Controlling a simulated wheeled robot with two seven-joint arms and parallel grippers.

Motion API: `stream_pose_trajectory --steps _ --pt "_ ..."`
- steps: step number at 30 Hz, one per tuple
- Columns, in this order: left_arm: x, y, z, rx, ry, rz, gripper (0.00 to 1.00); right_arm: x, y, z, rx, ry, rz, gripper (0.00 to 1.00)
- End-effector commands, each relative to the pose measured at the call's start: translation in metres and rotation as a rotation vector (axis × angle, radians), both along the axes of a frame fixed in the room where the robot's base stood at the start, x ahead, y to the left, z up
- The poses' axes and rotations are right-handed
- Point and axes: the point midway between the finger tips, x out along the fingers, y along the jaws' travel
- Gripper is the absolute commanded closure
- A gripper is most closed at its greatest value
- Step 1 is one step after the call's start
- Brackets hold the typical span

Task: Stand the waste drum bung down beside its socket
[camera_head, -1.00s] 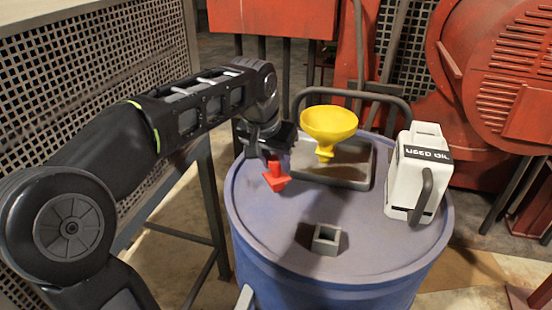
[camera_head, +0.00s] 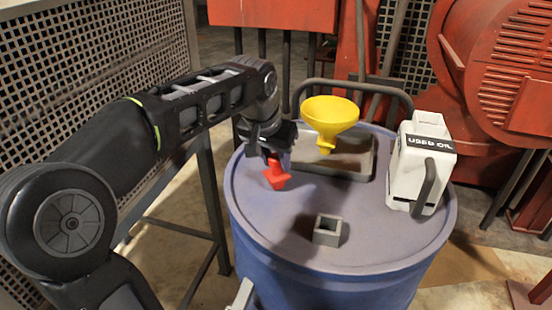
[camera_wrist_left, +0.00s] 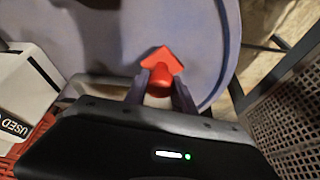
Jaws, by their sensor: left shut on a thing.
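The red bung (camera_head: 276,177) has an arrow-like shape and is in the jaws of my left gripper (camera_head: 272,158), at the left part of the drum top. In the left wrist view the bung (camera_wrist_left: 163,68) sits between the two fingertips (camera_wrist_left: 160,88). Its lower end is close to the drum top; I cannot tell whether it touches. The grey square socket (camera_head: 327,230) stands on the blue waste drum (camera_head: 270,215), to the right of the bung and nearer the front. My right gripper is not in view.
A white used oil can (camera_head: 419,165) stands at the drum's right. A perforated panel (camera_head: 90,70) is at the left. The drum top around the socket is clear.

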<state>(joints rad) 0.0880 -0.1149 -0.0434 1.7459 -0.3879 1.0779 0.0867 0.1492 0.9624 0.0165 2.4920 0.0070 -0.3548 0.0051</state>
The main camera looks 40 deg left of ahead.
Motion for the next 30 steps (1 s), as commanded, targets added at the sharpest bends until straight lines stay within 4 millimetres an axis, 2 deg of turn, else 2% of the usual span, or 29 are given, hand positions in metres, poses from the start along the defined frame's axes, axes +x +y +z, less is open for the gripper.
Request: stream_pose_trajectory --steps 10,11,12,20,30 --pt "0.0000 0.0001 -0.0080 0.000 0.000 0.000 1.00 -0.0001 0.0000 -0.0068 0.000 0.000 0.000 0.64" --pt "0.0001 0.0001 -0.0078 0.000 -0.001 0.000 0.68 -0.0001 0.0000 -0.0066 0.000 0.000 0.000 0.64" --pt "0.0001 0.0001 -0.0070 0.000 -0.001 0.000 0.65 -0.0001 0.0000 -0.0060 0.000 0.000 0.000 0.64" --pt "0.0000 0.0001 -0.0070 0.000 0.000 0.000 0.44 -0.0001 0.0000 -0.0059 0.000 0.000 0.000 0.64" --pt "-0.0005 0.0000 -0.0059 0.000 0.000 0.000 0.44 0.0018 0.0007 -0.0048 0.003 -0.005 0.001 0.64"
